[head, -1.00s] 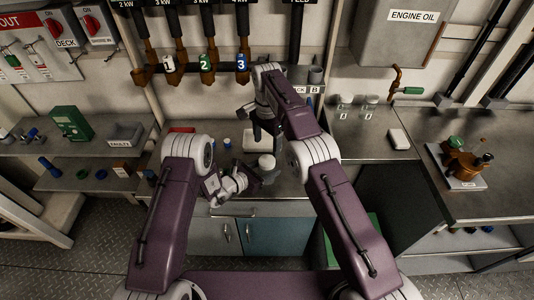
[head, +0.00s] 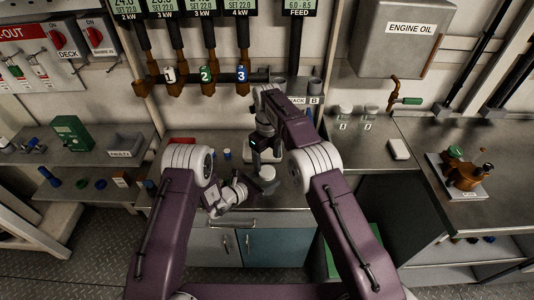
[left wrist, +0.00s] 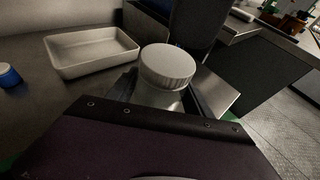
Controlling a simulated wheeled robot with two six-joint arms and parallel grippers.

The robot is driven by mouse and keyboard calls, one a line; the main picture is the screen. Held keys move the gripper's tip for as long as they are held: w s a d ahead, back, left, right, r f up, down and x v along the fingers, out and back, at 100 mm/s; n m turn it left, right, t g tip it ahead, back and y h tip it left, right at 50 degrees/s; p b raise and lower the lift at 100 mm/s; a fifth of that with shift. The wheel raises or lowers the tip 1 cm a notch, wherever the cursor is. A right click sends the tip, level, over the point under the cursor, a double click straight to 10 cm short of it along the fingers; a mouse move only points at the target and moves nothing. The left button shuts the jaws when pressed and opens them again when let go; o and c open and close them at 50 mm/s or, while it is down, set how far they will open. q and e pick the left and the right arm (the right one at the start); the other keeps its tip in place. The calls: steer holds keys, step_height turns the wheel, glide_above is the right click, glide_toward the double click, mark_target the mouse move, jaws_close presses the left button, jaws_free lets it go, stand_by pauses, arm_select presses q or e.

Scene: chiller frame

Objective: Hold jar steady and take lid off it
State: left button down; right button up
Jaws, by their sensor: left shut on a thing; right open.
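The jar has a ribbed white lid (left wrist: 167,66) on top, and its pale body (left wrist: 158,97) shows below the lid in the left wrist view. In the head view the lid (head: 267,173) is near the front edge of the metal counter. My left gripper (head: 254,187) is shut on the jar's body from the left, below the lid. My right gripper (head: 265,158) is open, pointing down, just behind and above the lid and apart from it. The lower part of the jar is hidden by my left gripper.
A white tray (left wrist: 65,63) lies on the counter behind the jar. Two lidded jars (head: 345,111) (head: 370,112) and a white block (head: 399,149) stand on the counter to the right. Hoses hang above the back.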

mark_target(267, 171)
step_height(267, 171, down, 5)
steer(key=shift+f, duration=0.2)
steer(key=c, duration=1.5)
steer(key=shift+o, duration=0.2)
steer(key=n, duration=0.5)
steer(key=shift+n, duration=0.4)
steer(key=n, duration=0.3)
steer(key=shift+n, duration=0.3)
steer(key=n, duration=1.3)
steer(key=shift+r, duration=0.1)
steer(key=n, duration=0.6)
steer(key=shift+n, duration=0.3)
steer(key=n, duration=2.5)
steer(key=shift+r, duration=0.1)
